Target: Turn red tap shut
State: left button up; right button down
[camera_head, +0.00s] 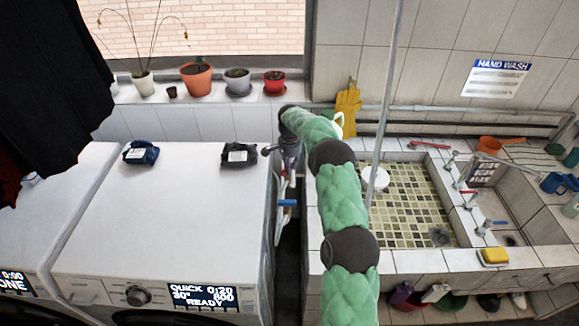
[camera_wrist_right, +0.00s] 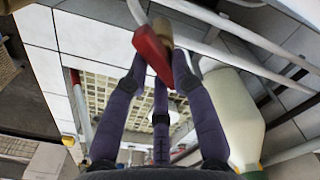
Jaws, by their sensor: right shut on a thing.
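The red tap handle (camera_wrist_right: 152,52) is a red lever beside a tan, brass-like fitting (camera_wrist_right: 163,30) in the right wrist view. My right gripper (camera_wrist_right: 158,72) has its dark purple fingers closed around the lever, which crosses between their tips at a slant. In the head view my right gripper (camera_head: 290,152) points down in the gap between the washing machine and the tiled sink. The held red tap is hidden there by the gripper and arm. A blue tap handle (camera_head: 287,203) shows below the gripper. My left gripper is not in view.
White pipes (camera_head: 281,228) run down the gap beside the washing machine (camera_head: 200,205). The tiled sink (camera_head: 408,262) lies to the right. Another red-handled tap (camera_head: 467,192) stands at the small basin. A pale bottle (camera_wrist_right: 232,115) is close to the fingers.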

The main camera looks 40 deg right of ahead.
jog(key=m, duration=0.5)
jog(key=shift+s+a+m, duration=0.15)
jog(key=shift+m, duration=0.15)
jog(key=m+b, duration=0.1)
jog(key=m, duration=0.3)
jog(key=shift+a+m, duration=0.15)
jog(key=shift+m, duration=0.15)
jog(key=c, duration=1)
grip_release()
jog(key=shift+c, duration=0.2)
notch_tip(320, 180, up, 12)
